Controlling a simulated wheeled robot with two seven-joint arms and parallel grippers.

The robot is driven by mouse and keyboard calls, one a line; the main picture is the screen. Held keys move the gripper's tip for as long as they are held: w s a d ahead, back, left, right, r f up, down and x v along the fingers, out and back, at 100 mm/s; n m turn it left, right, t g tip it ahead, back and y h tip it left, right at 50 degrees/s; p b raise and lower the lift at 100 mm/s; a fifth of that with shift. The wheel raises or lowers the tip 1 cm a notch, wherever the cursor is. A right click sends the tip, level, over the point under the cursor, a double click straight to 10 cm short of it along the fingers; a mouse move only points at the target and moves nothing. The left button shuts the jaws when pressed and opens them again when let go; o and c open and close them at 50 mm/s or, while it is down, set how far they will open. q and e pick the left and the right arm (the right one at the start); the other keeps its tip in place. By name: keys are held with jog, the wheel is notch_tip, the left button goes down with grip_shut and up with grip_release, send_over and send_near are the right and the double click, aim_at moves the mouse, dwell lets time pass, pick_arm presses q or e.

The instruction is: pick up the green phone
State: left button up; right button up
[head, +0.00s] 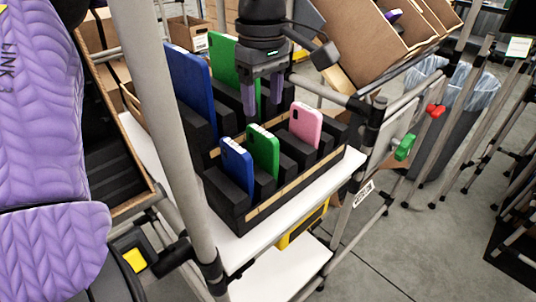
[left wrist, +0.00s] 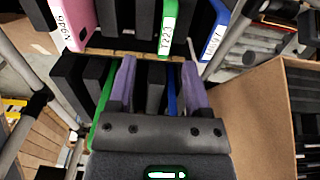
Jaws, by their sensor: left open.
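The green phone (head: 263,150) stands tilted in the front row of a black slotted rack (head: 228,205), between a blue phone (head: 236,165) and a pink phone (head: 305,126). My left gripper (head: 263,98) is open, its purple fingers pointing down behind the front row, above the rack and apart from the green phone. In the left wrist view the green phone (left wrist: 169,25) shows its labelled edge ahead of the open fingers (left wrist: 159,68), with the pink phone (left wrist: 70,22) left and the blue phone (left wrist: 214,32) right. My right gripper is not in view.
A larger blue slab (head: 190,80) and a larger green slab (head: 222,60) stand in the back row, close to my left gripper. Grey poles frame the white shelf (head: 300,205). A tilted carton (head: 350,35) is at the upper right, beside a grey bin (head: 445,115).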

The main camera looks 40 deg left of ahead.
aim_at(263, 147)
pick_arm(q)
jog(key=shift+f, duration=0.6)
jog(key=f+b, duration=0.1)
jog(key=f, duration=0.1)
jog(key=f+b, duration=0.1)
jog(key=f, duration=0.2)
jog(key=f+b, duration=0.1)
jog(key=f, duration=0.2)
jog(key=shift+s+d+f, duration=0.15)
jog(key=shift+s, duration=0.25)
jog(key=shift+f, duration=0.2)
jog(key=shift+r, duration=0.1)
grip_shut()
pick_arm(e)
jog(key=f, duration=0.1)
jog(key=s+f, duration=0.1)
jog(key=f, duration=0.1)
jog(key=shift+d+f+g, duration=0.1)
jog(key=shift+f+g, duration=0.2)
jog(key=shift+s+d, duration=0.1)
